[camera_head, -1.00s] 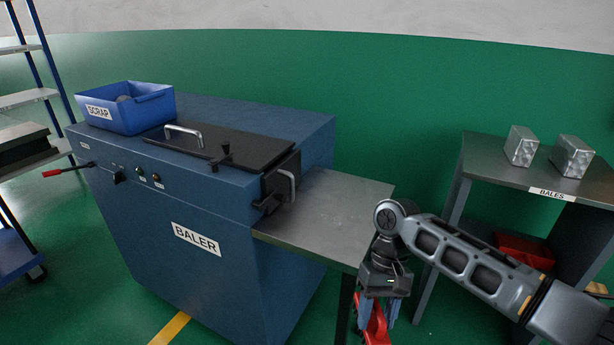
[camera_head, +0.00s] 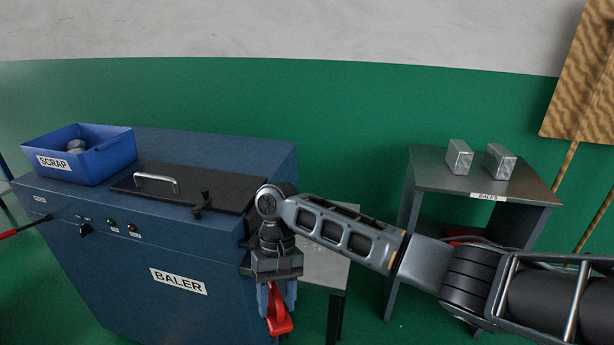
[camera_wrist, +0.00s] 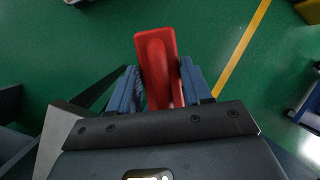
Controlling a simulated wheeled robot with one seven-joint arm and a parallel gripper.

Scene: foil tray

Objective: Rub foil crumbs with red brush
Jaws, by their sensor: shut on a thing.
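My gripper (camera_head: 276,300) is in front of the baler's right side in the head view, pointing down. It is shut on the red brush (camera_head: 279,321), which hangs below the fingers. In the wrist view the red brush (camera_wrist: 157,65) lies between the two blue-grey fingers of my gripper (camera_wrist: 160,90), with green floor beneath it. Its bristles are not visible. The side table (camera_head: 325,270) beside the baler is partly covered by my arm. I cannot make out any foil crumbs in either view.
The blue baler (camera_head: 150,250) has a closed black lid (camera_head: 190,185) with a handle. A blue scrap bin (camera_head: 100,160) sits on its left top. Two foil bales (camera_head: 459,156) stand on the bales table (camera_head: 440,178) at right. Green floor is open between the tables.

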